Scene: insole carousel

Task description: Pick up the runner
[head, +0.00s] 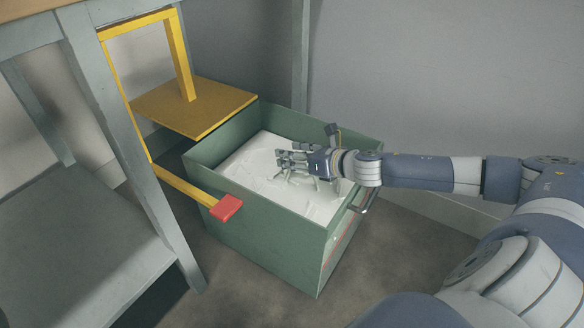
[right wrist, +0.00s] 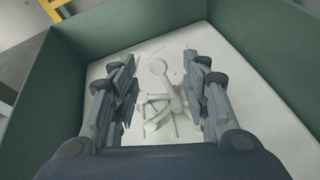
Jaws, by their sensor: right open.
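The runner seems to be a small white figure (right wrist: 160,72) with a round head and thin limbs, seen in the right wrist view. It is on a white surface (right wrist: 245,105) inside a green box and hard to tell from that surface. My right gripper (head: 284,160) is open over the inside of the box, and in the wrist view its two fingers stand on either side of the figure. I cannot tell how far above it they are. In the head view the gripper hides most of that spot. My left gripper is not in view.
The green box (head: 265,238) has raised walls around the white surface and a metal handle (head: 368,197) on its right side. A grey table (head: 80,235) is at left.

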